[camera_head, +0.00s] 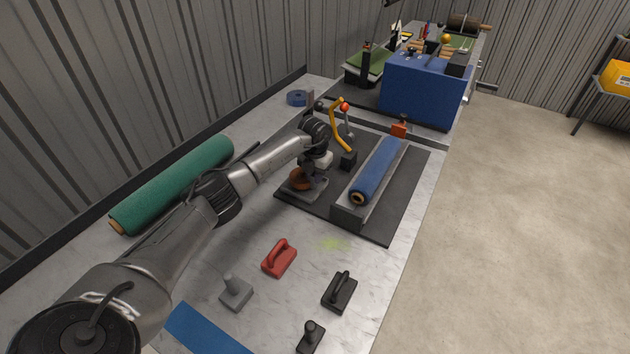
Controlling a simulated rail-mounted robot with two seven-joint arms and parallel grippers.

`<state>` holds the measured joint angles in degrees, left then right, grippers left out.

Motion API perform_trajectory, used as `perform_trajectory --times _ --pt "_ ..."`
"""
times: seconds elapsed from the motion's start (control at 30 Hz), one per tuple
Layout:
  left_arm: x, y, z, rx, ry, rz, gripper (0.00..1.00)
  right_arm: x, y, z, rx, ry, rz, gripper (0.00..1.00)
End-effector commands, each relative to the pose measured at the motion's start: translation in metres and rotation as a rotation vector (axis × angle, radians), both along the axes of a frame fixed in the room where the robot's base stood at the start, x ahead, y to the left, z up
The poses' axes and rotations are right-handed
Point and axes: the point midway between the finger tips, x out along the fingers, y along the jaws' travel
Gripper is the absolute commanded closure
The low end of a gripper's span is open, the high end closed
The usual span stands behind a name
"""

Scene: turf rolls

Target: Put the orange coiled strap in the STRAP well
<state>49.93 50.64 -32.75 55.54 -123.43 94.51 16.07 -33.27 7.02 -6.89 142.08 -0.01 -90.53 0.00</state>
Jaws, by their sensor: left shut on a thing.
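The orange coiled strap (299,179) is a small brownish-orange coil, partly hidden behind my gripper and arm. It is at a low grey base (311,194) on the left part of the dark mat. My left gripper (309,180) points down over this base and is shut on the coil. I cannot tell whether the coil touches the base or is held just above it. No STRAP lettering is readable, and any well there is hidden by the gripper and coil. My right gripper is not in view.
A blue roll (377,169) lies in a grey cradle right of the gripper, with a yellow bent arm (341,128) behind. A green roll (175,184) lies along the wall. A red-handled block (279,258) and several dark tools stand in front. A blue box (424,91) is at the back.

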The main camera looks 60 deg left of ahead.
Motion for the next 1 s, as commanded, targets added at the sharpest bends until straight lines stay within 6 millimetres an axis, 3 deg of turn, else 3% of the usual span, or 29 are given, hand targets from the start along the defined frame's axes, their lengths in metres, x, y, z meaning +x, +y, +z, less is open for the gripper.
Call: perform_trajectory --times 0.13,0.53,0.57,0.8,1.0 --pt "0.0 -0.001 -0.019 -0.001 0.0 0.0 1.0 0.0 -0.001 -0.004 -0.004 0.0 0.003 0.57" --pt "0.0 0.0 -0.022 0.0 -0.001 0.0 1.0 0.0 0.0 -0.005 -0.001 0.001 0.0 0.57" --pt "0.0 0.0 -0.023 0.0 0.0 0.0 0.82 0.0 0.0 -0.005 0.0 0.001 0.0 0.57" --pt "0.0 0.0 -0.022 0.0 0.0 0.0 0.59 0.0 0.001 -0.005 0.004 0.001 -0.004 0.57" --pt "0.0 0.0 -0.022 0.0 0.0 0.0 0.58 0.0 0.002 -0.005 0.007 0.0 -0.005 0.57"
